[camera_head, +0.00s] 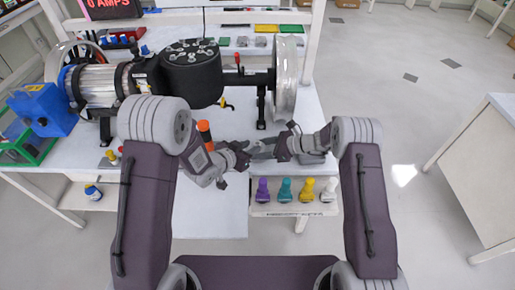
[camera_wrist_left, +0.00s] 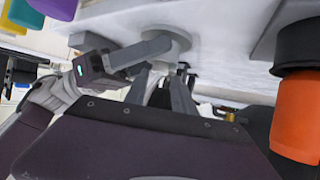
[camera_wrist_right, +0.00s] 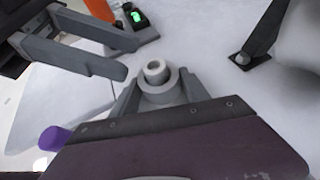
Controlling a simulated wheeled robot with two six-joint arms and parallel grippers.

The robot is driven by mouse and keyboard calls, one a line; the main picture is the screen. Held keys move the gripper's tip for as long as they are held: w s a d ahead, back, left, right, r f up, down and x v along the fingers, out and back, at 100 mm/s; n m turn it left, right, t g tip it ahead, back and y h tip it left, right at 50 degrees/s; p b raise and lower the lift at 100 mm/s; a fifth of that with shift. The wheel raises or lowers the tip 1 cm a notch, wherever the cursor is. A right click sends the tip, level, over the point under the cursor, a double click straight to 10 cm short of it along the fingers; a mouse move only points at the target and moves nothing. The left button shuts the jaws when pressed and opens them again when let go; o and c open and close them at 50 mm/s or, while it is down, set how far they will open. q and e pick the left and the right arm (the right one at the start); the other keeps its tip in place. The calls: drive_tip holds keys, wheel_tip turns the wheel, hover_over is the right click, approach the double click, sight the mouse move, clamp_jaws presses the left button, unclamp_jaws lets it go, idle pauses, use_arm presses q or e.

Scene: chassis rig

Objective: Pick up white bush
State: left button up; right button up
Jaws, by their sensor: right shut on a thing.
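The white bush (camera_head: 328,190) stands at the right end of a row with yellow (camera_head: 308,190), teal (camera_head: 284,190) and purple (camera_head: 262,190) bushes on a small front shelf. My right gripper (camera_head: 272,148) is over the table behind this row, away from the white bush. It is shut on a round grey part (camera_wrist_right: 157,82) with a hole, which also shows in the left wrist view (camera_wrist_left: 168,42). My left gripper (camera_head: 240,158) is close to the left of the right one. Its fingers look apart and empty in the right wrist view (camera_wrist_right: 85,42).
A motor assembly with a black drum (camera_head: 192,75) and a silver disc (camera_head: 286,80) stands behind the grippers. An orange cylinder (camera_head: 204,130) is close to my left gripper. A blue box (camera_head: 42,108) sits at the left.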

sight(257, 144)
use_arm(q)
drive_tip(key=x, duration=0.5)
drive_tip(key=shift+d+f, duration=0.1)
use_arm(e)
drive_tip(key=shift+s+r, duration=0.1)
drive_tip(key=shift+s, duration=0.05)
use_arm(q)
drive_tip(key=shift+f, duration=0.15)
use_arm(e)
drive_tip(key=shift+s+a, duration=0.1)
use_arm(q)
drive_tip(key=shift+f, duration=0.1)
clamp_jaws()
use_arm(e)
drive_tip(key=shift+o, duration=0.2)
use_arm(q)
wheel_tip(257, 144, up, 9)
drive_tip(key=shift+w+r, duration=0.15)
drive_tip(key=shift+r, duration=0.05)
use_arm(e)
drive_tip(key=shift+c, duration=0.3)
use_arm(q)
drive_tip(key=shift+w+r, duration=0.1)
drive_tip(key=shift+r, duration=0.4)
use_arm(e)
drive_tip(key=shift+w, duration=0.25)
drive_tip(key=o, duration=1.1)
drive_tip(key=shift+c, duration=0.2)
